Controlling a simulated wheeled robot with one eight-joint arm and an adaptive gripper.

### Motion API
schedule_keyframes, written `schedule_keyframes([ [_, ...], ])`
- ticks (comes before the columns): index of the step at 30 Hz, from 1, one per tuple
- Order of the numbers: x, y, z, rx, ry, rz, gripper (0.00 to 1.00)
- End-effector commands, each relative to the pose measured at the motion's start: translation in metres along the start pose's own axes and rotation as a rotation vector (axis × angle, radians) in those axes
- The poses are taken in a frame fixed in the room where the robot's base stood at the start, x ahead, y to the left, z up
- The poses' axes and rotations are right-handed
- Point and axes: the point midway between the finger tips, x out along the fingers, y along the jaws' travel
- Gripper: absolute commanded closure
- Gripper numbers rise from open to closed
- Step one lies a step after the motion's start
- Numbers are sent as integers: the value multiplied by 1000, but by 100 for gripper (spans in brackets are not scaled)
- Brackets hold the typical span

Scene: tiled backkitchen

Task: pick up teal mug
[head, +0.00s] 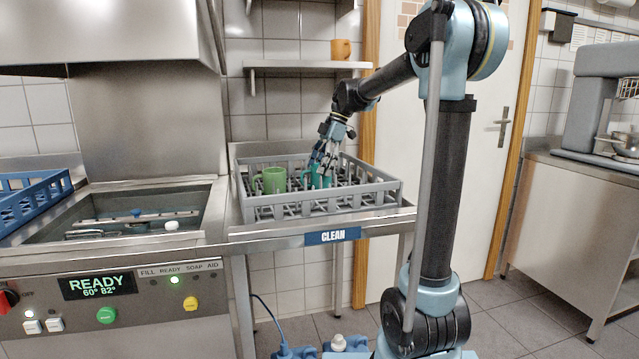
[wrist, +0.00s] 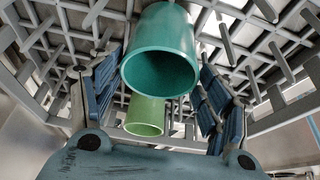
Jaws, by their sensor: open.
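The teal mug (head: 318,178) stands in the grey dish rack (head: 322,207) on the steel counter, partly hidden behind my gripper in the head view. In the wrist view the teal mug (wrist: 160,55) lies between my two blue fingers, its open rim facing the camera. My gripper (head: 322,165) is open and reaches down into the rack around the mug. In the wrist view my gripper (wrist: 160,85) shows a finger on each side, with a gap visible at the right. Whether the left finger touches the mug I cannot tell.
A green mug (head: 270,180) stands in the rack just left of the teal one; it also shows in the wrist view (wrist: 145,116). The rack's raised walls and pegs surround both mugs. A blue rack (head: 30,203) is far left.

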Motion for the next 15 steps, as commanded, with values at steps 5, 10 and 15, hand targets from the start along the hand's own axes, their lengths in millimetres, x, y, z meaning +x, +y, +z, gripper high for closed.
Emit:
schedule_keyframes([
  [5,17,2,0,0,0,0,30],
  [10,40,4,1,-1,0,0,30],
  [15,51,4,1,0,0,1,30],
])
